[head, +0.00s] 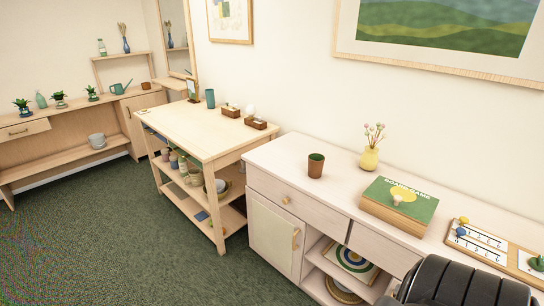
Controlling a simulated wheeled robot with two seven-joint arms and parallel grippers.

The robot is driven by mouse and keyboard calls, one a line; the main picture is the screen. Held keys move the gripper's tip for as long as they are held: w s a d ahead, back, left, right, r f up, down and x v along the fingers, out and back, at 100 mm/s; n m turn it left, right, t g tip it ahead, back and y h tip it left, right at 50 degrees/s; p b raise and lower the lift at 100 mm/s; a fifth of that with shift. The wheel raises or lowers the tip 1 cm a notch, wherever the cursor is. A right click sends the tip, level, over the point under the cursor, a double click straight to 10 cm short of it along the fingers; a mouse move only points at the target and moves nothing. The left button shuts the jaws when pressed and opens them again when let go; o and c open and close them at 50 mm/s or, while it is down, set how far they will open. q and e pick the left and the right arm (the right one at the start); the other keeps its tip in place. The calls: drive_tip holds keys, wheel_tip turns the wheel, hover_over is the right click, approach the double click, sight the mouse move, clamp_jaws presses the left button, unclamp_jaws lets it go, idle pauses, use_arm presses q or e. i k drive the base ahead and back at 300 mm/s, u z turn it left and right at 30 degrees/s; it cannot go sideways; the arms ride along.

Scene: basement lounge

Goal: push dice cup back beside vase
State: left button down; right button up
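The dice cup (316,166), dark brown outside with a green inside, stands upright on the pale cabinet top (285,160), near its left end. The yellow vase (369,159) with pink flowers stands farther back and to the right, close to the wall. The cup and vase are apart, with bare top between them. Neither of my grippers is in view.
A tray with beads (480,243) lies farther right. A black ribbed shape covers the lower right corner. A wooden shelf table (190,120) stands left.

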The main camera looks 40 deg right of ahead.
sight(316, 166)
drive_tip(key=z, duration=0.25)
drive_tip(key=i, duration=1)
drive_tip(key=z, duration=1.55)
drive_tip(key=i, duration=0.95)
drive_tip(key=z, duration=0.95)
